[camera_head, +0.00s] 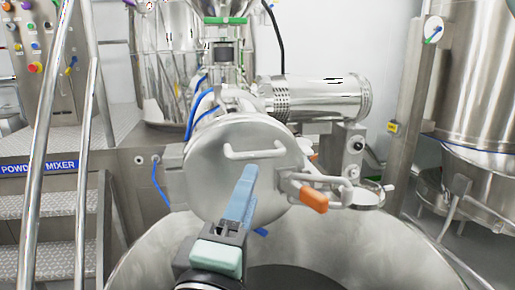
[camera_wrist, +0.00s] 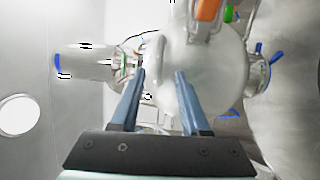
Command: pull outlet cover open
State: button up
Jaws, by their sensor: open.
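The outlet cover (camera_head: 212,172) is a round steel disc on the end of the horizontal outlet, and it looks closed. A pale bar handle (camera_head: 255,153) crosses its upper face. An orange-gripped latch (camera_head: 313,199) sits at its right side. My gripper (camera_head: 247,172) is in front of the cover, its blue fingers pointing at the handle from below. In the wrist view the fingers (camera_wrist: 161,75) are apart, with the handle (camera_wrist: 155,62) lying between or just beyond their tips. I cannot tell whether they touch it. The cover (camera_wrist: 222,75) also shows there, with the orange latch (camera_wrist: 207,10) above.
A large open steel bowl (camera_head: 400,245) stands below the cover. A steel motor housing (camera_head: 318,97) is behind it to the right. Handrails (camera_head: 88,140) and steps marked "POWDER MIXER" (camera_head: 42,166) are at left. A tall steel vessel (camera_head: 480,90) stands at right.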

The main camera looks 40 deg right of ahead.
aim_at(258, 156)
jog(key=p+x, duration=0.3)
jog(key=x, duration=0.6)
jog(key=shift+w+a+r, duration=0.1)
jog(key=shift+a+r, duration=0.05)
jog(key=shift+w+d, duration=0.2)
jog(key=shift+w, duration=0.1)
jog(key=shift+c, duration=0.3)
grip_shut()
dwell(0.5)
